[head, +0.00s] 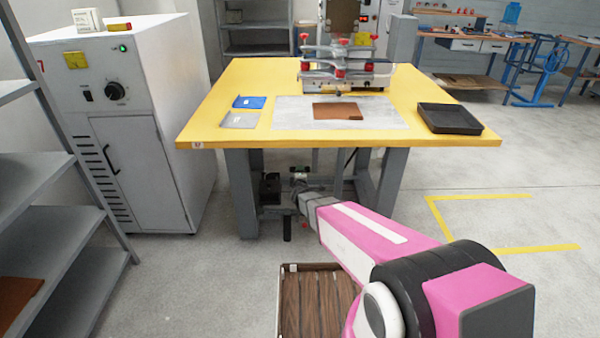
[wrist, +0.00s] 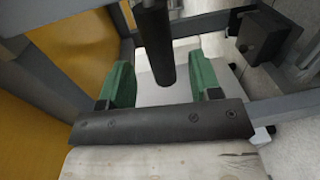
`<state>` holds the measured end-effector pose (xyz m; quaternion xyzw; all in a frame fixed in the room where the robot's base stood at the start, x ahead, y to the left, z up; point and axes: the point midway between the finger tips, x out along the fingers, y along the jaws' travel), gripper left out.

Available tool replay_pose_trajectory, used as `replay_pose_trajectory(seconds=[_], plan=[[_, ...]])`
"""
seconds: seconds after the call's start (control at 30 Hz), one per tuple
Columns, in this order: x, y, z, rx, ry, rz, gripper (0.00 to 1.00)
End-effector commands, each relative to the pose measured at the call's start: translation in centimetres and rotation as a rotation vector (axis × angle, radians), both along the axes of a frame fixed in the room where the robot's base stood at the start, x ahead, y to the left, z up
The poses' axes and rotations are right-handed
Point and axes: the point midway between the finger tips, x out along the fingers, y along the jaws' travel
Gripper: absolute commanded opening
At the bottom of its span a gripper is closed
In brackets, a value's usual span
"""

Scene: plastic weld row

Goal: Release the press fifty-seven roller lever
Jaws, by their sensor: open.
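My gripper (wrist: 160,68) is open, with its two green fingers apart in the wrist view. A dark rounded bar (wrist: 153,38), which looks like the roller lever, comes down from the top of that view, with its end in the gap between the fingers. I cannot tell whether either finger touches it. In the head view, my arm reaches under the yellow table (head: 235,90), where the fingers are too small to make out. The press (head: 340,68), with red knobs, stands at the back of the table.
Grey table legs (head: 243,190) stand around my gripper; a dark block (wrist: 262,35) is at upper right in the wrist view. A brown slatted crate (head: 290,310) is on the floor in front. A black tray (head: 448,118) is on the table.

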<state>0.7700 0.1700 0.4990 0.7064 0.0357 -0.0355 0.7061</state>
Motion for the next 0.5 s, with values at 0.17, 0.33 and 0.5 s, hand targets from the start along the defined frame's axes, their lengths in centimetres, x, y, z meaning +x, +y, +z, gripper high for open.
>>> replay_pose_trajectory(seconds=[0.17,0.33,0.5], plan=[[-4.0,-0.1,0.5,-0.001,0.001,0.001,0.58],[-6.0,0.0,0.7,-0.001,0.001,0.001,0.58],[-6.4,0.0,0.6,0.0,0.0,0.0,0.58]])
